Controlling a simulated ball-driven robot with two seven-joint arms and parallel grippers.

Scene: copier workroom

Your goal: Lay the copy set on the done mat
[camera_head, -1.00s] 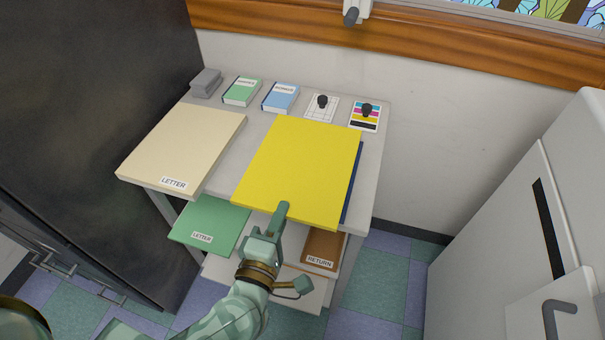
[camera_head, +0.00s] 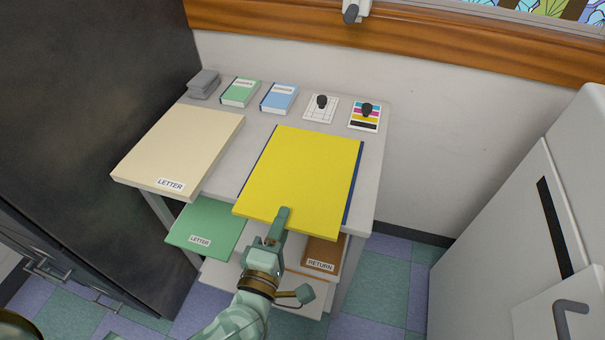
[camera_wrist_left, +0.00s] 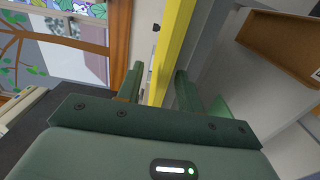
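The copy set, a flat yellow slab (camera_head: 300,180), lies over a dark blue mat (camera_head: 354,185) on the table; blue strips show along its left and right sides. Its front edge reaches past the table's front. Most of the mat is hidden under it. My left gripper (camera_head: 282,222) is at the middle of that front edge. In the left wrist view the yellow edge (camera_wrist_left: 171,50) stands between the fingers of my left gripper (camera_wrist_left: 158,78), one on each side, with a gap showing beside it. My right gripper is out of view.
On the table (camera_head: 250,130) are a cream LETTER slab (camera_head: 183,140), a green book (camera_head: 240,93), a blue book (camera_head: 279,98) and two cards with black knobs (camera_head: 320,108). Below are a green LETTER slab (camera_head: 208,222) and a brown RETURN tray (camera_head: 322,252). A white machine (camera_head: 500,220) stands right.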

